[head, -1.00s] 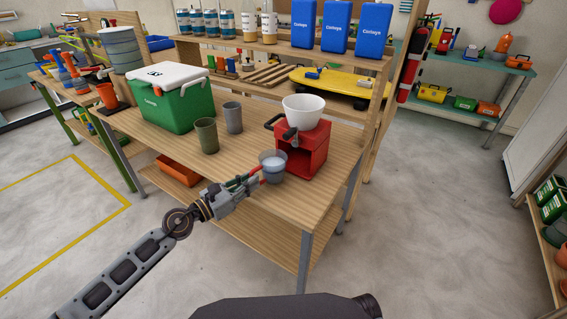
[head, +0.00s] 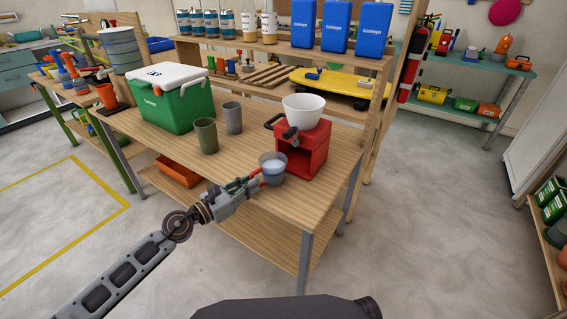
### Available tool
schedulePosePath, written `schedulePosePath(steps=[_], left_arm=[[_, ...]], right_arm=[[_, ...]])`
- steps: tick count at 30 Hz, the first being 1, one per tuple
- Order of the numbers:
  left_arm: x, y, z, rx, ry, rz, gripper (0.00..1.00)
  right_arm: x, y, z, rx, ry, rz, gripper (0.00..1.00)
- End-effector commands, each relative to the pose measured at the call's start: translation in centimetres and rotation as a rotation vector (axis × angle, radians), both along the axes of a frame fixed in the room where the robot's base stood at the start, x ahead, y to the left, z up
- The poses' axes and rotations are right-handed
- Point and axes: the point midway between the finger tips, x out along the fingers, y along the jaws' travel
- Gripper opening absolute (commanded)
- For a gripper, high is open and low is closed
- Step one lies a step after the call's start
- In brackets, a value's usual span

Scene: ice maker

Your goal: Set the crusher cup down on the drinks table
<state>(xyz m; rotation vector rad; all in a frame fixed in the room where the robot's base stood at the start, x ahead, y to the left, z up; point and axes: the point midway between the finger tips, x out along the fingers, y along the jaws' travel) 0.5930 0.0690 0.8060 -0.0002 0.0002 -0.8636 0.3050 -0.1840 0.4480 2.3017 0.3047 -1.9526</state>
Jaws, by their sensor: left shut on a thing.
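The crusher cup (head: 272,170) is a clear, greyish cup with pale contents, at the front of the red crusher (head: 309,150) on the wooden drinks table (head: 210,165). My left gripper (head: 258,178) comes in from the front left and is shut on the cup's near-left side. The cup looks upright. I cannot tell whether its base touches the table top. The crusher has a white bowl (head: 302,107) on top and a dark handle at its left. My right gripper is not in view.
A green cooler with a white lid (head: 172,103) stands at the table's left. A green-grey cup (head: 206,136) and a grey cup (head: 232,117) stand beside it. A shelf with blue containers (head: 337,27) rises behind.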

Motion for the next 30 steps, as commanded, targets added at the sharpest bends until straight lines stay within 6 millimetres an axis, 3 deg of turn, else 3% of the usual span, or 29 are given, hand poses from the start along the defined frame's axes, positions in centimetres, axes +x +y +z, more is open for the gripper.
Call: schedulePosePath(steps=[7,8,13,30], left_arm=[[0.01,0.0,-0.24,-0.001,-0.001,0.0,0.0],[0.01,0.0,-0.22,-0.001,-0.001,0.0,0.14],[0.01,0.0,-0.2,-0.001,-0.001,0.0,0.36],[-0.29,0.42,-0.31,-0.001,0.002,0.001,0.37]], right_arm=[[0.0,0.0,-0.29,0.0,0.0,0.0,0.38],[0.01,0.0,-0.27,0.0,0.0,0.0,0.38],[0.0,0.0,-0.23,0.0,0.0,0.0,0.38],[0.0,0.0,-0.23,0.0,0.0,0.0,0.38]])
